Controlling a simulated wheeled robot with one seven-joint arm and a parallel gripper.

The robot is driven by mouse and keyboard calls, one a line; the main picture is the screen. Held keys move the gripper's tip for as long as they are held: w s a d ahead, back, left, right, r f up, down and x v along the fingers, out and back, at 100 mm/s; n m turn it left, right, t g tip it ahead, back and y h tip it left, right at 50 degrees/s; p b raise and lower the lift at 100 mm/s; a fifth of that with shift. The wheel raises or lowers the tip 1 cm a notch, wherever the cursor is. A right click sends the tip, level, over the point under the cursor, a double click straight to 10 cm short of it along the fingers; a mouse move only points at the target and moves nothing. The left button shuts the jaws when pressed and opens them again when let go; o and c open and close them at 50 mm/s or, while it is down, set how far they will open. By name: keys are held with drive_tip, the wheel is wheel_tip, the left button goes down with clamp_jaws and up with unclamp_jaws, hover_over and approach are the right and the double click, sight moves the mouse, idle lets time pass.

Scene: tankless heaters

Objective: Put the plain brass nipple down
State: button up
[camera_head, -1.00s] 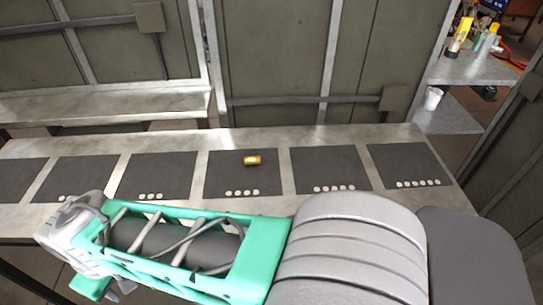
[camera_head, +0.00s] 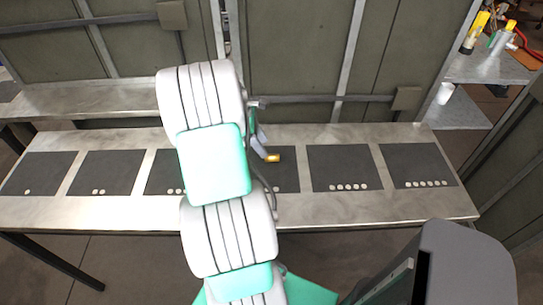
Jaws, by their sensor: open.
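The brass nipple (camera_head: 273,157) is a small gold-yellow piece lying on a dark mat (camera_head: 288,180) with white dots, on the long metal bench. My gripper (camera_head: 261,150) shows only in part, as a grey finger just left of the nipple. My arm hides the rest of it and the left part of that mat. The gripper is open. The visible finger is close to the nipple's left end; I cannot tell whether it touches.
More dark dotted mats lie in a row along the bench (camera_head: 400,208), such as one at right (camera_head: 418,163) and one at far left (camera_head: 38,172); these carry only dots. A metal wall stands behind. A white cup (camera_head: 444,94) and bottles stand on a side shelf at right.

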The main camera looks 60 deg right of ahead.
sight(272, 158)
drive_tip(key=x, duration=0.5)
drive_tip(key=shift+s+a+f, duration=0.1)
drive_tip(key=shift+s+f, duration=0.05)
drive_tip(key=shift+f, duration=0.15)
drive_tip(key=shift+c, duration=0.3)
clamp_jaws()
